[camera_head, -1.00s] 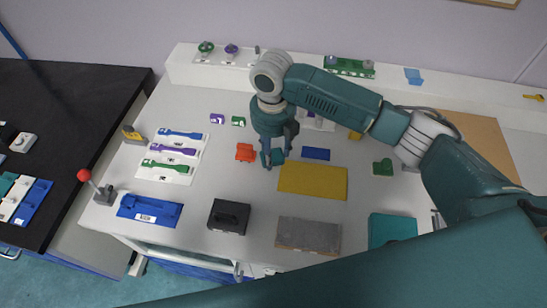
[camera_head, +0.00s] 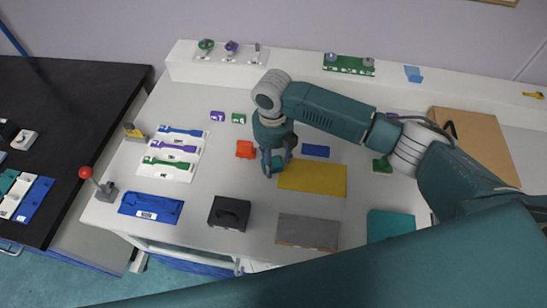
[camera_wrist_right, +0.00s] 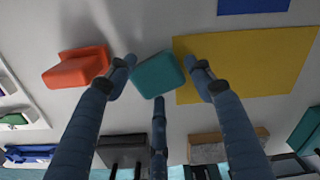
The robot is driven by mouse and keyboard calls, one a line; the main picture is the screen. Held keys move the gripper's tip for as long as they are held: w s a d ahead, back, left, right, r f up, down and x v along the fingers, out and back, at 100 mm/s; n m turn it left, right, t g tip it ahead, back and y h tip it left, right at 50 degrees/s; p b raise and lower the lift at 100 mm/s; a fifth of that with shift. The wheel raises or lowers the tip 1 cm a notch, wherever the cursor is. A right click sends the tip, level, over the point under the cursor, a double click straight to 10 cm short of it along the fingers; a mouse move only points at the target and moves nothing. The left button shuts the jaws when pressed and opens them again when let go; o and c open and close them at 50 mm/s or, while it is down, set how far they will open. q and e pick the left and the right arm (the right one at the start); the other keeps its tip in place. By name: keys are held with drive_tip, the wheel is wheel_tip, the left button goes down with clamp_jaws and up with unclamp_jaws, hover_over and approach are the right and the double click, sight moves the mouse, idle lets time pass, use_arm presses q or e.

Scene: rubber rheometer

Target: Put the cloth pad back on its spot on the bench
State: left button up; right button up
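A small teal pad, which I take to be the cloth pad (camera_wrist_right: 158,75), sits between the fingertips of my right gripper (camera_wrist_right: 160,72) in the right wrist view. The fingers touch or nearly touch its sides and it looks gripped. In the head view the right gripper (camera_head: 274,164) points down over the bench (camera_head: 190,238). It is just left of the yellow mat (camera_head: 325,180) and right of the orange-red block (camera_head: 245,149). The pad's height above the bench is hard to tell. My left gripper is not in view.
A blue rectangle (camera_head: 316,151) lies behind the yellow mat. A black block (camera_head: 229,213), a grey slab (camera_head: 307,231) and a larger teal block (camera_head: 391,224) line the front. A red-knobbed lever (camera_head: 87,174) stands at the left edge. A cardboard-brown board (camera_head: 485,145) lies at right.

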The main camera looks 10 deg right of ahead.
sight(273, 162)
drive_tip(key=shift+o, duration=0.4)
drive_tip(key=shift+r, duration=0.15)
drive_tip(key=shift+r, duration=0.3)
wheel_tip(273, 162, up, 12)
drive_tip(key=b, duration=0.2)
drive_tip(key=shift+a, duration=0.1)
